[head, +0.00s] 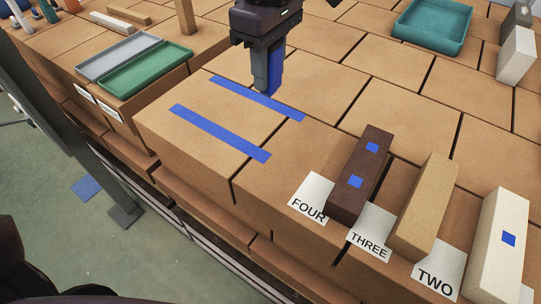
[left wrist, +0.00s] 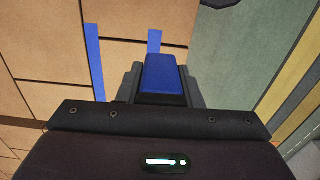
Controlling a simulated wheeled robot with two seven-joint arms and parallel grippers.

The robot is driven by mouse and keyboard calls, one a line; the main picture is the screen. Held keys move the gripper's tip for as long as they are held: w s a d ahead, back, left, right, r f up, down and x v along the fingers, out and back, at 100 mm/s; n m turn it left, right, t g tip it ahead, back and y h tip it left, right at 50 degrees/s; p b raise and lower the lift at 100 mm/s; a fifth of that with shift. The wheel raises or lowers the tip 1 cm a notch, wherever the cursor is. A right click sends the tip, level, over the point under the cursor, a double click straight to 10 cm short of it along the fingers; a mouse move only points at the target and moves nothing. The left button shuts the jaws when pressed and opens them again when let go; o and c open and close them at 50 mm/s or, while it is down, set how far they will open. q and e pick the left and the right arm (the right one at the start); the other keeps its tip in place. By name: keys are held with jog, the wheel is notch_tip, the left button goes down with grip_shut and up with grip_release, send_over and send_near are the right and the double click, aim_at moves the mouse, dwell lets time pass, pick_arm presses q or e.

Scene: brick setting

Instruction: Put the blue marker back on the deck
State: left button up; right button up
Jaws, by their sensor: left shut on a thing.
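The blue marker (head: 276,73) is a small blue block, upright between the fingers of my left gripper (head: 264,80). In the left wrist view the marker (left wrist: 161,72) shows between the two grey fingers, and the gripper (left wrist: 161,92) is shut on it. In the head view it is over the brick top beside the farther of two blue tape strips (head: 258,98). The nearer strip (head: 220,133) lies roughly parallel. I cannot tell whether the marker's lower end touches the surface. No part is labelled as the deck. My right gripper is not in view.
Dark brown (head: 358,176), tan (head: 425,207) and white (head: 497,240) blocks stand at the lower right by cards FOUR, THREE and TWO. A teal tray (head: 432,42) is at the back right. Grey (head: 118,56) and green (head: 146,66) trays are at the left. Brick top behind the strips is clear.

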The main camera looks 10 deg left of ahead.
pick_arm(q)
jog(key=shift+f, duration=0.45)
notch_tip(320, 180, down, 15)
jog(key=shift+r+b, duration=0.15)
jog(key=shift+b, duration=0.5)
notch_tip(320, 180, down, 4)
jog(key=shift+s+r, duration=0.1)
jog(key=shift+r, duration=0.05)
jog(key=shift+f, duration=0.3)
jog(key=shift+f, duration=0.1)
jog(key=o, duration=0.8)
